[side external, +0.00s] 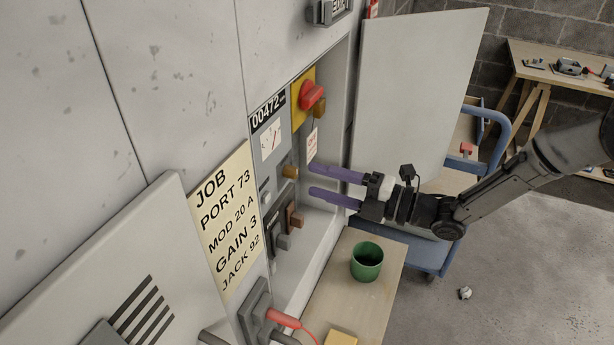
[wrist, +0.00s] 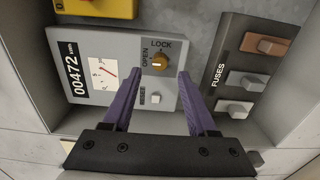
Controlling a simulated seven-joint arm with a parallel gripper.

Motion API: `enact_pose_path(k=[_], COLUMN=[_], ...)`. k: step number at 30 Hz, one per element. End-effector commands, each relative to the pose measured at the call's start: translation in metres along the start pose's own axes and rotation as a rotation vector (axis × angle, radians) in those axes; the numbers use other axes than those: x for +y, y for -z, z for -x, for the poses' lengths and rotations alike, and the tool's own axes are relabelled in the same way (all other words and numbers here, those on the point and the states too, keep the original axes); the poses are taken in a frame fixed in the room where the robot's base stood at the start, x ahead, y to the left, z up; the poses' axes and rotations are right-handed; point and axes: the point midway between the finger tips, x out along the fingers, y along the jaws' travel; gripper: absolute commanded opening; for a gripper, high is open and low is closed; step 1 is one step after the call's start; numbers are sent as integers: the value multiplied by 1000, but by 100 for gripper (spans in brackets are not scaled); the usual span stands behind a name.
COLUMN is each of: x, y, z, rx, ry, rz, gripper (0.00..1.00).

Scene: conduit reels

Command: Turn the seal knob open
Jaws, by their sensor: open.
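The seal knob (wrist: 160,63) is a small round brass knob on the grey meter panel (wrist: 125,95). In the wrist view OPEN is printed on its left and LOCK above it. A pale mark shows on its face, but I cannot tell for sure which label it points to. The knob also shows in the side view (side external: 290,172), standing out from the panel. My gripper (wrist: 158,76) has two purple fingers, spread apart and empty. In the side view my gripper (side external: 311,179) points at the panel, with its fingertips short of the knob and apart from it.
A white button (wrist: 155,98) sits below the knob. The fuse block (wrist: 245,70) is to the right. A red switch (side external: 311,94) on a yellow plate has a hanging tag (side external: 312,143). A green cup (side external: 366,262) stands on a wooden surface below. The open cabinet door (side external: 415,90) stands behind.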

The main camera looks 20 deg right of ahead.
Motion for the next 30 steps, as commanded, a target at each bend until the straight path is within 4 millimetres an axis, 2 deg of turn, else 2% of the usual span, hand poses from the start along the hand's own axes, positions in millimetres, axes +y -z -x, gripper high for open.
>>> enact_pose_path(k=[1,6,13,19,30], x=[0,0,0,0,4], y=[-1,-1,-1,0,-4], z=[13,50,86,97,99], rx=[-3,-3,-2,-1,-9], ry=[1,0,0,0,-8], rz=[-1,-1,0,0,5], gripper=[58,58,58,58,58])
